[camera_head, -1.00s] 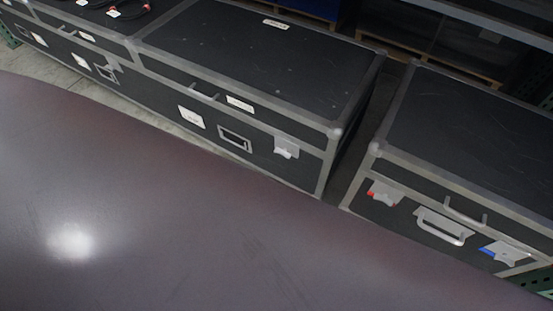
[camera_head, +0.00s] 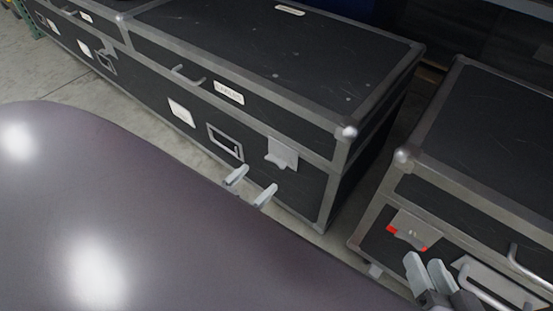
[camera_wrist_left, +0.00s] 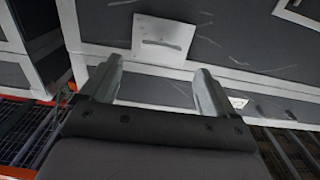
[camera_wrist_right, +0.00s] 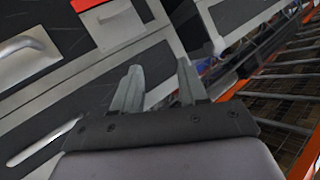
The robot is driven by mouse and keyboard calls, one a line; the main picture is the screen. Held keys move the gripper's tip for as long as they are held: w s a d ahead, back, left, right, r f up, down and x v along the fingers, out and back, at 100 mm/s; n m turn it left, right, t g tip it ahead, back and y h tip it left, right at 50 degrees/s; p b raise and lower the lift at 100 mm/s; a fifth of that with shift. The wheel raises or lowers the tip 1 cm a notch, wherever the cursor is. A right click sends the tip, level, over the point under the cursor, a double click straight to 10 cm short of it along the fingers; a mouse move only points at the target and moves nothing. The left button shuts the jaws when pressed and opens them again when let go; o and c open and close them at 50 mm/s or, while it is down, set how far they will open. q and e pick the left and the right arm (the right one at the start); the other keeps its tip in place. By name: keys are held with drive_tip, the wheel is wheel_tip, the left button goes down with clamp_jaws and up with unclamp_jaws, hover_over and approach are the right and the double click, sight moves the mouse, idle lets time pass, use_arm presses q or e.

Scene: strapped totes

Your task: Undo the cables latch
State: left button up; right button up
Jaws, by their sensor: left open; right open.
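A long black case (camera_head: 290,115) with grey metal edges stands in the middle of the head view. Its front bears a white label (camera_head: 229,92), too small to read surely. A grey latch plate (camera_head: 282,153) sits near its right front corner. My left gripper (camera_head: 251,187) is open and empty, below and in front of that latch, apart from it. The latch also shows beyond its fingertips in the left wrist view (camera_wrist_left: 165,38). My right gripper (camera_head: 426,268) is open and empty, just below a red-marked latch (camera_head: 408,231) on the right case, also in the right wrist view (camera_wrist_right: 108,22).
The right black case (camera_head: 500,125) has a metal handle (camera_head: 528,268) near my right gripper. A narrow gap separates the two cases. The middle case has a handle (camera_head: 187,77) and a recessed fitting (camera_head: 225,141).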

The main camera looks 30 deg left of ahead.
sight(273, 164)
use_arm(q)
drive_tip(key=w+b, duration=0.1)
drive_tip(key=w, duration=0.2)
drive_tip(key=w+b, duration=0.1)
drive_tip(key=w, duration=0.2)
drive_tip(key=shift+w+d+f, duration=0.1)
drive_tip(key=shift+d+f, duration=0.05)
drive_tip(key=shift+f, duration=0.05)
drive_tip(key=shift+w+r, duration=0.1)
drive_tip(key=shift+w, duration=0.45)
use_arm(e)
drive_tip(key=shift+d+f+n+t+h, duration=0.1)
drive_tip(key=shift+d+n+t+h, duration=0.2)
drive_tip(key=shift+d+t, duration=0.3)
drive_tip(key=shift+d, duration=0.1)
use_arm(q)
drive_tip(key=c, duration=1.1)
